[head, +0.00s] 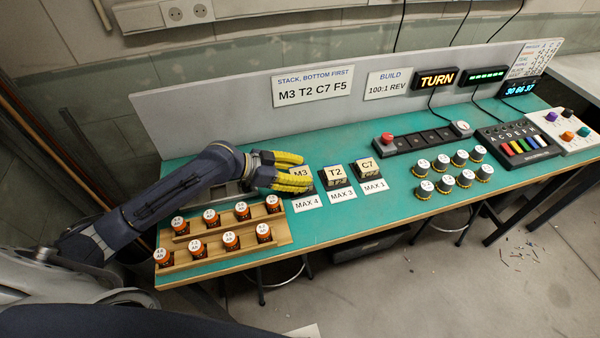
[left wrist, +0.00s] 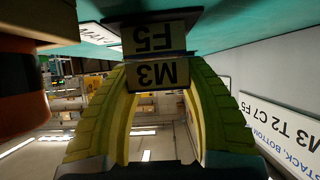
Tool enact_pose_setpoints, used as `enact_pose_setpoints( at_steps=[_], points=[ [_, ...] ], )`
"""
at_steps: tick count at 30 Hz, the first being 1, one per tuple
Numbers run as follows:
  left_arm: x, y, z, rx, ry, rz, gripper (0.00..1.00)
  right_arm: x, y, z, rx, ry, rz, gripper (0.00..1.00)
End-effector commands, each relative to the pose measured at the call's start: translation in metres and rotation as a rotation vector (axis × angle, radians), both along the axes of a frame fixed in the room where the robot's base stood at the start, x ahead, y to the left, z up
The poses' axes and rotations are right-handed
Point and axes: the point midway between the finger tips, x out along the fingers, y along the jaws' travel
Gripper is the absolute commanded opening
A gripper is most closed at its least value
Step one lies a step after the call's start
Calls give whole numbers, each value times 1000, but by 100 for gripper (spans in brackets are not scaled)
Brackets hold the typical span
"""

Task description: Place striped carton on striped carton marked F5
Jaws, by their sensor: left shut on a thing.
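My left gripper (head: 307,171) has its yellow fingers closed around a small carton labelled M3 (head: 298,173), at the left end of a row of three labelled stands. In the left wrist view, which is upside down, the M3 carton (left wrist: 158,77) is between the fingers (left wrist: 160,68). A dark piece marked F5 (left wrist: 153,38) lies directly beneath it; I cannot tell whether they touch. In the head view the fingers cover most of this spot. Stripes do not show clearly. My right gripper is not in view.
A wooden rack (head: 200,254) with orange-sided, white-topped jars is in front left. White-topped knobs (head: 444,162) stand further right. A stack-order sign (head: 313,87) is on the back panel.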

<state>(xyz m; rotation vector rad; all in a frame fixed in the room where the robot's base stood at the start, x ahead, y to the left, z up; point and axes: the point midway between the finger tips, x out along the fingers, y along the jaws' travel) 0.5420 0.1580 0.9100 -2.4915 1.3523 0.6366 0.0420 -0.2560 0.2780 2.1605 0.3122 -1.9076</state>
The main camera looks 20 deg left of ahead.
Motion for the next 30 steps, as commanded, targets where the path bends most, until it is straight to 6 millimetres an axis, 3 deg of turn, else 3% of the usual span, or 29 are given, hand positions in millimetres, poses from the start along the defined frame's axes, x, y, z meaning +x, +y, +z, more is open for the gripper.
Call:
enact_pose_setpoints(
  at_steps=[12,13,18,30],
  points=[
    [0,0,-3,0,-1,0,18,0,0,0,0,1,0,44],
    [0,0,-3,0,-1,0,49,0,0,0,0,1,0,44],
    [0,0,-3,0,-1,0,69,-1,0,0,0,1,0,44],
    [-1,3,1,2,-1,0,70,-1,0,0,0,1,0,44]
  ],
)
